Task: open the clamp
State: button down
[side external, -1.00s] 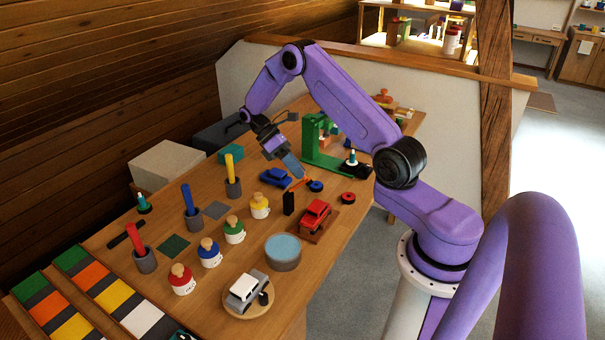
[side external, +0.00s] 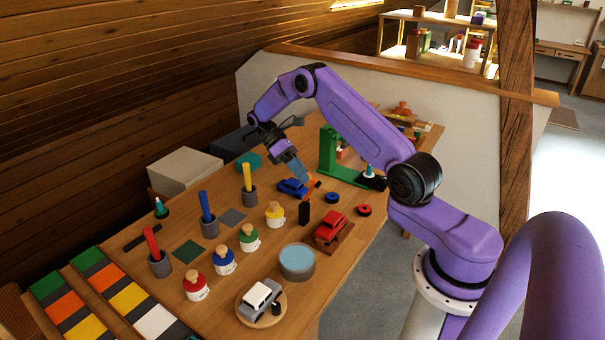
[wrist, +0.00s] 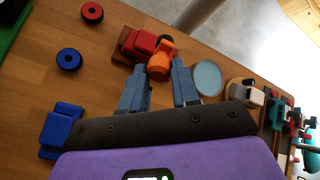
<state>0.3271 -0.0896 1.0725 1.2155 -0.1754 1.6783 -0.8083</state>
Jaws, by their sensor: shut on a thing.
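My gripper (side external: 306,180) points down over the bench beside the blue car (side external: 292,188). In the wrist view its two grey-blue fingers (wrist: 159,84) close around an orange piece (wrist: 160,62), which has a rounded head and sticks out past the fingertips. The orange piece also shows small at the fingertips in the side view (side external: 312,188). A green upright frame on a green base (side external: 345,175) stands behind and to the right; I cannot tell if this or the orange piece is the clamp. Part of the orange piece is hidden by the fingers.
Blue (side external: 332,197) and red (side external: 364,210) rings lie to the right. Several cups, jars and a round blue-topped tin (side external: 297,262) fill the front bench.

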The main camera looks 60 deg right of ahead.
jog(key=shift+w+d+f, duration=0.2)
jog(key=shift+w+f, duration=0.05)
jog(key=shift+f, duration=0.05)
jog(key=c, duration=0.9)
grip_release()
jog(key=v, duration=0.7)
jog(key=shift+r, duration=0.2)
jog(key=shift+w+a+r, duration=0.1)
jog(key=shift+w, duration=0.05)
